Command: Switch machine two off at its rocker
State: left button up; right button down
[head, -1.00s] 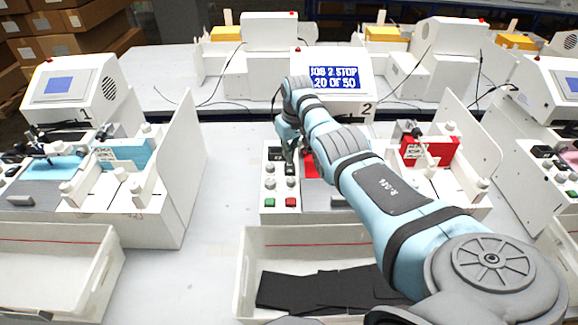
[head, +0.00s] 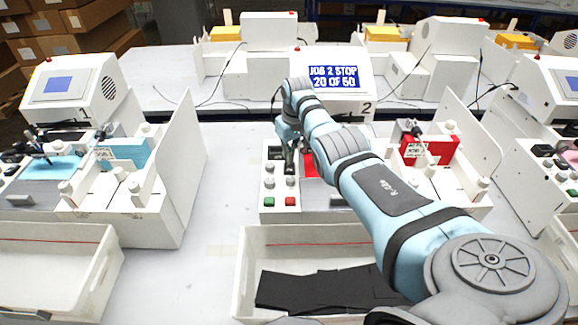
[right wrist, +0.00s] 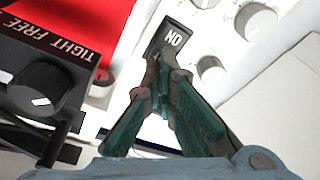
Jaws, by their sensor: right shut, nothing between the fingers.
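Machine two has a screen (head: 335,77) reading "JOB 2 STOP 20 OF 50" and a white control panel (head: 280,203) with a red and a green button at its front. The right wrist view shows its black rocker (right wrist: 172,38), with ON marked at one end, upside down in the picture. My right gripper (head: 289,170) is over the back of that panel. In the right wrist view the gripper (right wrist: 160,62) is shut and empty, its tips over the rocker and hiding its other end. I cannot tell whether they touch it. My left gripper is out of view.
A red piece (head: 430,151) is on machine two. A white bin (head: 257,250) with black sheets (head: 320,288) stands in front.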

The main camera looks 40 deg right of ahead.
jog(key=shift+s+f+b, duration=0.1)
jog(key=shift+f+b, duration=0.5)
jog(key=shift+f, duration=0.2)
jog(key=shift+a+r, duration=0.1)
jog(key=shift+r, duration=0.05)
notch_tip(320, 180, up, 3)
jog(key=p, duration=0.3)
jog(key=shift+r+p, duration=0.6)
jog(key=shift+r, duration=1.3)
